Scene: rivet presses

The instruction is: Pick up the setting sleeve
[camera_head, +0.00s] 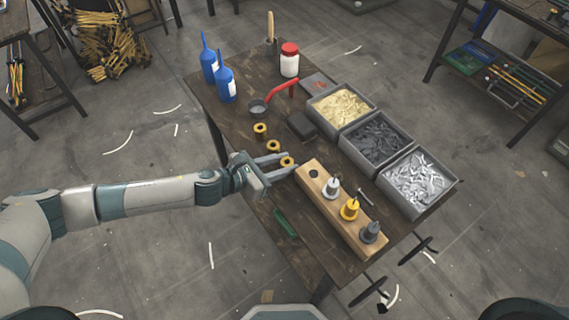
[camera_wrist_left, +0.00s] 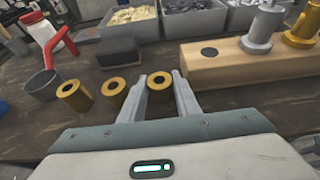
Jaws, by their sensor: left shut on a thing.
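Three brass-coloured sleeves with dark centre holes are in a row on the dark wooden table. The nearest sleeve (camera_head: 287,161) is between the fingertips of my left gripper (camera_head: 282,160), which is shut on it; it also shows in the left wrist view (camera_wrist_left: 159,79). I cannot tell whether it is clear of the table. The middle sleeve (camera_head: 273,146) stands just beside the fingers, and the far sleeve (camera_head: 260,128) is beyond it. Both also show in the wrist view, middle (camera_wrist_left: 113,87) and far (camera_wrist_left: 75,94). My right gripper is not in view.
A wooden block (camera_head: 325,205) with an empty dark hole and silver, yellow and grey fittings stands close right of the gripper. Grey bins (camera_head: 375,141) of small parts line the right side. A black box (camera_head: 301,126), red-handled tool (camera_head: 281,91) and blue bottles (camera_head: 226,85) stand behind.

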